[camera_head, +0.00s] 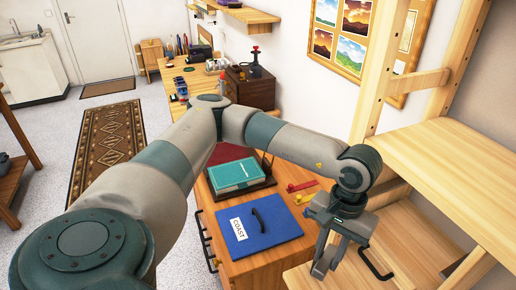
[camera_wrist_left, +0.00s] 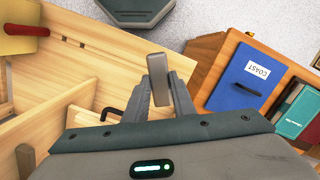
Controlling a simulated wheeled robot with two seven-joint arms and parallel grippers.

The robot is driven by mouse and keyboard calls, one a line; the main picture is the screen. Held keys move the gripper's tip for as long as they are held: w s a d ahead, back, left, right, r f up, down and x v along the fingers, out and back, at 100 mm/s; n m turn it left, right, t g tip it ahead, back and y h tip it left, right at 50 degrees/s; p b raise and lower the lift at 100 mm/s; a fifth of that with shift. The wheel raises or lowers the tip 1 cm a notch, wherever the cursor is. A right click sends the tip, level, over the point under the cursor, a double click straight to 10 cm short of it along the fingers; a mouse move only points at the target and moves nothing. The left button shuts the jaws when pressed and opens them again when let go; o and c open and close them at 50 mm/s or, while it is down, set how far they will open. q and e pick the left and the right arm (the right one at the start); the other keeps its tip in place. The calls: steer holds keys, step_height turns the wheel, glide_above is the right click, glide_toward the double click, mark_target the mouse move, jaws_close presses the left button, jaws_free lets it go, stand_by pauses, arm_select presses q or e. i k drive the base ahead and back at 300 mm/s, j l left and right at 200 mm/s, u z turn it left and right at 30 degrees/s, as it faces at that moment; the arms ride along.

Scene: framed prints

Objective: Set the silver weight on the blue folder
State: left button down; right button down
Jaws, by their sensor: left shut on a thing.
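The blue folder (camera_head: 262,238) lies flat on the wooden cabinet top, with a white COAST label and a black handle. It also shows at the right in the left wrist view (camera_wrist_left: 231,92). My left gripper (camera_head: 330,258) points down to the right of the folder, apart from it, over the wooden shelf unit. In the left wrist view it is shut on a grey block, the silver weight (camera_wrist_left: 158,74), held between the fingertips. In the head view the weight is hard to tell from the fingers. My right gripper is not in view.
A teal book (camera_head: 237,174) lies on a dark tray behind the folder. Red and yellow small items (camera_head: 301,186) lie beside it. The tall wooden shelf (camera_head: 440,160) stands close on the right. A lower compartment with a black handle (camera_head: 376,264) is near the gripper.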

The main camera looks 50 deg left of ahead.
mark_target(276, 216)
steer(key=j+z, duration=0.1)
steer(key=j, duration=0.4)
steer(key=j+z, duration=0.15)
steer(key=j, duration=0.4)
steer(key=k+j+z, duration=0.1)
steer(key=j, duration=0.4)
steer(key=k+j+z, duration=0.15)
steer(key=j, duration=0.35)
steer(key=j+z, duration=0.1)
steer(key=j, duration=0.4)
steer(key=k, duration=0.05)
